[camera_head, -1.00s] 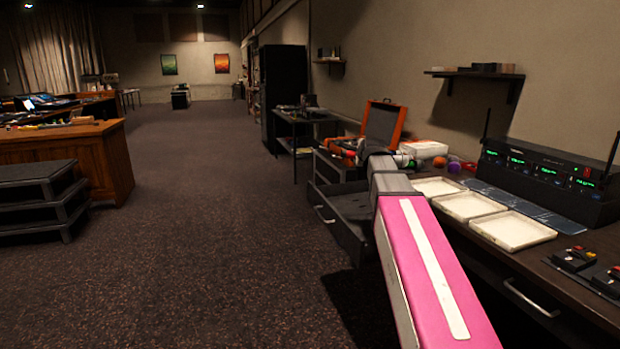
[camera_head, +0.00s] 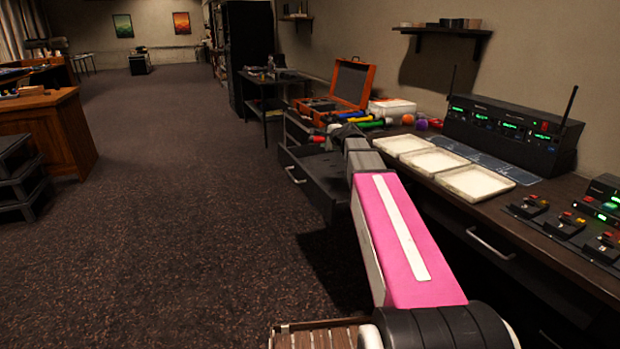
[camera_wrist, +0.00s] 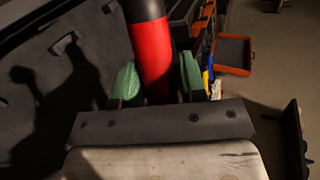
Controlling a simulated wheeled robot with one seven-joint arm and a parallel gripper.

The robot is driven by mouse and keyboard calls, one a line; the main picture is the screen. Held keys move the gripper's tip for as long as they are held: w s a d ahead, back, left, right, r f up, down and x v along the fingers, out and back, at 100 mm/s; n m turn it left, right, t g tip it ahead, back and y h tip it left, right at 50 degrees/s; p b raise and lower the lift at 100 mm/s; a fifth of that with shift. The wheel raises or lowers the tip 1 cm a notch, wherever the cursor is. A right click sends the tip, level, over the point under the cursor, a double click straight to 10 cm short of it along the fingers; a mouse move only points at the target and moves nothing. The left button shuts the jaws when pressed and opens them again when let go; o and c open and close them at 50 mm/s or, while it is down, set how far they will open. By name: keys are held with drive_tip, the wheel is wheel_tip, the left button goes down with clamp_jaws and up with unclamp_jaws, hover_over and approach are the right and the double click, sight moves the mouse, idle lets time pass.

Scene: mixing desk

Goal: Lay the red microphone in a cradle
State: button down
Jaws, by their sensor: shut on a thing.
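The red microphone (camera_wrist: 152,50), a cylinder with a red band and black parts, is held between the green pads of my gripper (camera_wrist: 158,82) in the wrist view. The jaws are shut on it, and its upper end runs out of the picture. In the head view my gripper (camera_head: 338,136) is small and partly hidden behind my arm, over the open drawer, with a bit of red (camera_head: 318,138) beside it. I cannot make out a cradle for certain in either view.
An open orange case (camera_head: 352,83) stands behind the gripper, near several coloured handles. The dark open drawer (camera_head: 308,172) juts out over the floor. White trays (camera_head: 476,182), a receiver rack (camera_head: 512,132) and small switch boxes (camera_head: 562,224) occupy the desk.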

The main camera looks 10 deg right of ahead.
wheel_tip(320, 180, down, 7)
drive_tip(key=w+n+g+y, duration=0.1)
drive_tip(key=w+n+y, duration=0.1)
drive_tip(key=shift+d+n+y, duration=0.3)
drive_tip(key=shift+w+f, duration=0.1)
drive_tip(key=shift+f, duration=0.1)
drive_tip(key=shift+f, duration=4.7)
drive_tip(key=shift+f, duration=0.1)
drive_tip(key=c, duration=0.7)
unclamp_jaws()
drive_tip(key=shift+f, duration=0.15)
